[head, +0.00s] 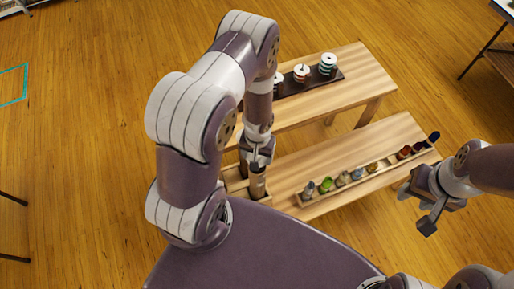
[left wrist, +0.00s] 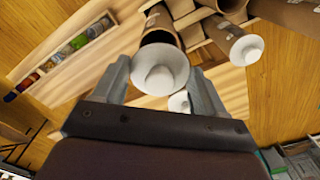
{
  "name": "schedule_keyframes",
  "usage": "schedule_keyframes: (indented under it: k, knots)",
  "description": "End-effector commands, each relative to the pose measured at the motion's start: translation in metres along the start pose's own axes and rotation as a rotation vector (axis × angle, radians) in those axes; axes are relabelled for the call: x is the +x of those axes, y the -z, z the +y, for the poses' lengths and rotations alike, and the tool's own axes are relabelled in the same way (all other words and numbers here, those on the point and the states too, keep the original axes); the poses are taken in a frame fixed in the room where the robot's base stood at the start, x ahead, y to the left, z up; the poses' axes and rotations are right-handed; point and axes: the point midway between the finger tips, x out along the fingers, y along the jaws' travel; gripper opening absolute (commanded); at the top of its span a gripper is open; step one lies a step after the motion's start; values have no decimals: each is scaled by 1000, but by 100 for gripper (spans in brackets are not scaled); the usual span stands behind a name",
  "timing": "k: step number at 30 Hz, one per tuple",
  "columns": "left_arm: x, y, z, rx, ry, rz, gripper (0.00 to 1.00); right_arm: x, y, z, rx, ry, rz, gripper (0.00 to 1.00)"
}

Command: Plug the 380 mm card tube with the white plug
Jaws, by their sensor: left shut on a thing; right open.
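In the left wrist view, a white plug (left wrist: 160,70) is between the two fingers of my left gripper (left wrist: 163,85), which is shut on it. Directly beyond the plug is a brown card tube (left wrist: 158,38) with a pale label, lined up with it. I cannot tell how far the plug sits in the tube's mouth, nor read the tube's length. In the head view, my left gripper (head: 257,155) is over an upright tube (head: 257,184) at the low table's left end. My right gripper (head: 427,212) is open and empty, off the table's right side.
Other tubes show beside it, one with a white end (left wrist: 247,50). Another white piece (left wrist: 180,103) lies nearby. A long tray (head: 345,187) of several coloured items lies on the low table. Behind, a bench (head: 350,65) carries a dark board with spools.

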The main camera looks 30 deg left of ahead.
Motion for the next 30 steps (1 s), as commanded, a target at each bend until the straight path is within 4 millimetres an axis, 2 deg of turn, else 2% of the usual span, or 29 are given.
schedule_keyframes:
  k: [1,3,9,30]
  knots:
    - [12,0,0,0,0,0,43,12,-2,0,0,0,0,43]
    - [22,0,0,0,0,0,43,21,-3,0,0,0,0,43]
    - [44,0,0,1,0,0,43,40,-5,0,0,0,0,43]
    - [45,-1,0,1,0,1,43,42,-5,0,0,0,0,43]
